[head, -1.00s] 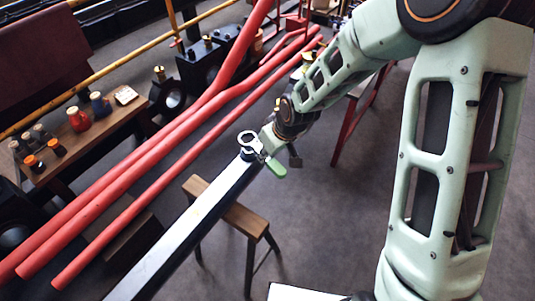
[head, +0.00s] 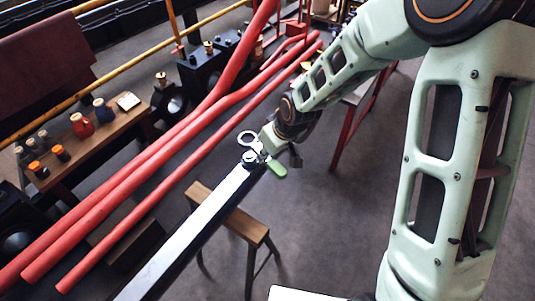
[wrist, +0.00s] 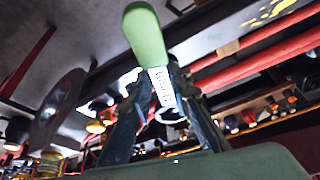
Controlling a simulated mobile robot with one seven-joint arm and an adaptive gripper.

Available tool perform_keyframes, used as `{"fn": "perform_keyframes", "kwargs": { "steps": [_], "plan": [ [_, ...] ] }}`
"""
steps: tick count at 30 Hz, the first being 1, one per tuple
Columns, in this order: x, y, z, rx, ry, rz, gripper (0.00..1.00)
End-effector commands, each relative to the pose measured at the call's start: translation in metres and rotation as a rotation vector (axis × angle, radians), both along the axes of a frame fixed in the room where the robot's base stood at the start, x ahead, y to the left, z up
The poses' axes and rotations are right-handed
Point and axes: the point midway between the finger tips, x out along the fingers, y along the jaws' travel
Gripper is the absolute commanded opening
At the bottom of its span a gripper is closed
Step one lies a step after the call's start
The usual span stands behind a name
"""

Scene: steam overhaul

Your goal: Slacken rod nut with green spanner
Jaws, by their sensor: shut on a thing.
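The green spanner shows a pale ring end (head: 247,139) and a green handle (head: 277,169) in the head view. My gripper (head: 265,152) is shut on the spanner between these two ends. In the wrist view, the green handle (wrist: 146,35) and the grey shank with raised marks stand between my gripper's dark fingers (wrist: 160,82). The long bright steel rod (head: 190,232) runs from the lower left up to just below the spanner. A small nut (head: 249,157) sits at its upper end. The ring appears just beyond the nut, apart from it; their height difference is unclear.
A wooden stool (head: 256,228) stands beneath the rod. Red pipes (head: 150,172) run diagonally to its left. A wooden bench (head: 72,170) with several bottles stands further left. A red-legged stand (head: 352,125) is behind my arm.

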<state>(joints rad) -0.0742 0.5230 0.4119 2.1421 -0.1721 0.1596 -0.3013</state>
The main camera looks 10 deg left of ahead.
Motion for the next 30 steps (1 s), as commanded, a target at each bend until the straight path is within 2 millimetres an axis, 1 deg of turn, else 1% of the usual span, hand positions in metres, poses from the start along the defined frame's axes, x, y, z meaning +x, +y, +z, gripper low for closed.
{"fn": "perform_keyframes", "kwargs": {
  "steps": [5,24,26,30],
  "plan": [
    [-0.018,-0.012,0.001,0.0,0.0,-0.001,0.0],
    [-0.096,-0.059,0.001,0.0,0.0,0.001,0.0],
    [-0.098,-0.058,0.006,0.004,0.005,0.001,0.0],
    [-0.104,-0.06,0.006,0.01,0.007,0.001,0.0]
  ]
}}
